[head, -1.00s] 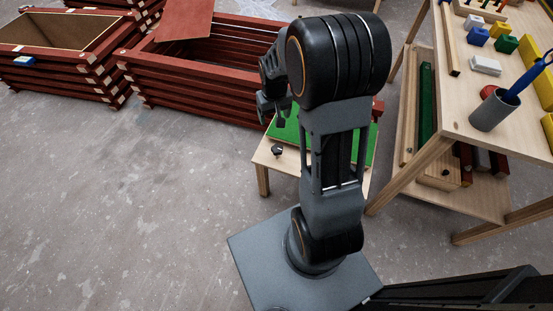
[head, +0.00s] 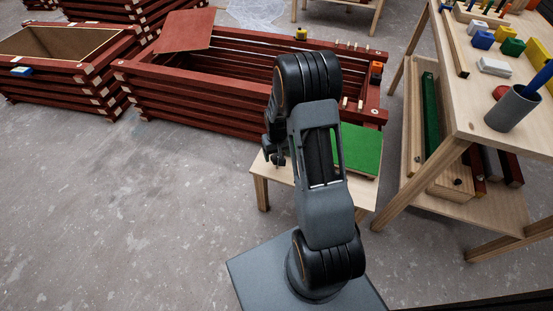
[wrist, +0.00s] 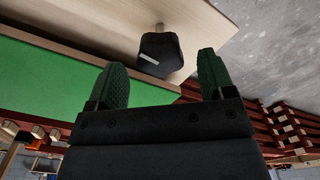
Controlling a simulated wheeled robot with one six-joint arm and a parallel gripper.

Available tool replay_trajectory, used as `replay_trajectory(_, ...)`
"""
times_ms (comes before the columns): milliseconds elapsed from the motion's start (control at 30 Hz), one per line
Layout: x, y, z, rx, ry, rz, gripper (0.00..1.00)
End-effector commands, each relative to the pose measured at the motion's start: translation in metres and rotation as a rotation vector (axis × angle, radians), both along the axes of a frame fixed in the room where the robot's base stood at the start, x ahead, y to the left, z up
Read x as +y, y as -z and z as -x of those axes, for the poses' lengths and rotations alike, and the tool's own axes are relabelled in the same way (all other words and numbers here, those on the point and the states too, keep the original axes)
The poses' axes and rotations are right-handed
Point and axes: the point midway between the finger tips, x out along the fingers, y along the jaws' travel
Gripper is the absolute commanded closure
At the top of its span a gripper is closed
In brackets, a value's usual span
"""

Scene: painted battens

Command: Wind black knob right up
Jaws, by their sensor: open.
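The black knob (wrist: 160,55) has a faceted rim and a short white mark on its face. In the wrist view it sits on a short pale stem against the light wooden top. My gripper (wrist: 162,62) is open, with one green-padded finger on each side of the knob and gaps between pads and knob. In the head view my gripper (head: 273,157) is low over the left part of the small wooden table (head: 262,172), and I cannot make out the knob apart from it.
A green panel (head: 360,150) lies on the small table. A red slatted box (head: 190,105) stands behind it. A wooden workbench (head: 470,110) with blocks and a grey cup (head: 510,108) is at the right. The floor at left is clear.

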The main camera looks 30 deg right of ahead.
Motion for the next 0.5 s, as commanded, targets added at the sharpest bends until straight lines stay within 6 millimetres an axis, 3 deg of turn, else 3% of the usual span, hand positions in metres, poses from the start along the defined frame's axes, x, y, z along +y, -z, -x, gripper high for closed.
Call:
replay_trajectory(200, 0.0, 0.017, 0.0, 0.0, 0.0, 0.0, 0.24)
replay_trajectory(500, 0.0, 0.02, 0.0, -0.001, 0.0, 0.0, 0.24)
